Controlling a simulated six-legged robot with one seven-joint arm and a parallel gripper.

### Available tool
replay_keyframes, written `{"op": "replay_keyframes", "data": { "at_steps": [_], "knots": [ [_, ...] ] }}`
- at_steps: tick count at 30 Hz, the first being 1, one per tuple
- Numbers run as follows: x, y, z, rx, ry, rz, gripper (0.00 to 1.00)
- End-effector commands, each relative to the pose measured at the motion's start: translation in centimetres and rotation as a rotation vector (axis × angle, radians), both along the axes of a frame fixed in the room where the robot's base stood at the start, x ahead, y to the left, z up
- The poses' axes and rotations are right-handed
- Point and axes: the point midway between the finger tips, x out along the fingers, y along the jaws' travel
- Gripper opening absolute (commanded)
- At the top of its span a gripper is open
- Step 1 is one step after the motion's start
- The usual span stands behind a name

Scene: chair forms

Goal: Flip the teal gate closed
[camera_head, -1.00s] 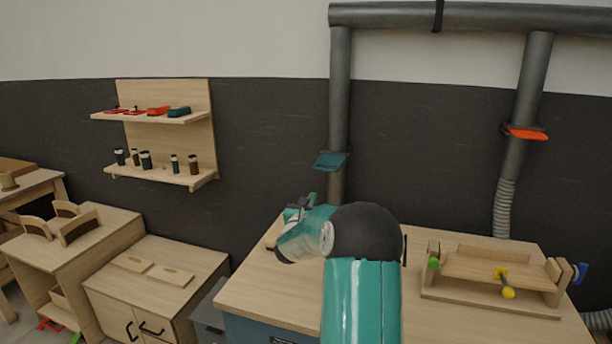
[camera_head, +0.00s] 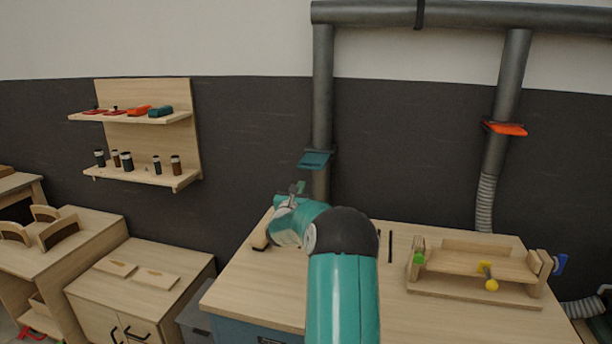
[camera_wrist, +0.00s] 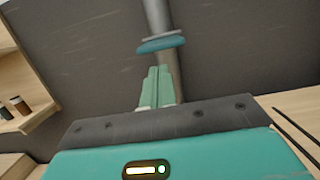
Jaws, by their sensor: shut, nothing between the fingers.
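The teal gate (camera_head: 316,160) is a flat plate on the left vertical grey duct, sticking out from the pipe above the workbench. In the wrist view the teal gate (camera_wrist: 160,44) shows on the duct, straight beyond the fingertips. My gripper (camera_head: 297,188) is below the gate and a little to its left in the head view. Its fingers are together and empty in the wrist view (camera_wrist: 157,86), apart from the gate in the picture. My arm hides part of the workbench.
An orange gate (camera_head: 505,128) sits on the right duct. The workbench (camera_head: 250,292) carries a wooden jig (camera_head: 470,290) with coloured knobs at the right. A wall shelf (camera_head: 150,176) with bottles is at the left. The wall around the teal gate is clear.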

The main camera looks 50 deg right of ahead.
Motion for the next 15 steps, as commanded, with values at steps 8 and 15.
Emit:
{"op": "replay_keyframes", "data": {
  "at_steps": [8, 15],
  "knots": [
    [2.1, -4.5, 0.9, 0.0, -0.001, 0.0, 0.0],
    [3.1, -6.8, 1.5, 0.0, 0.0, 0.0, 0.0]
  ]
}}
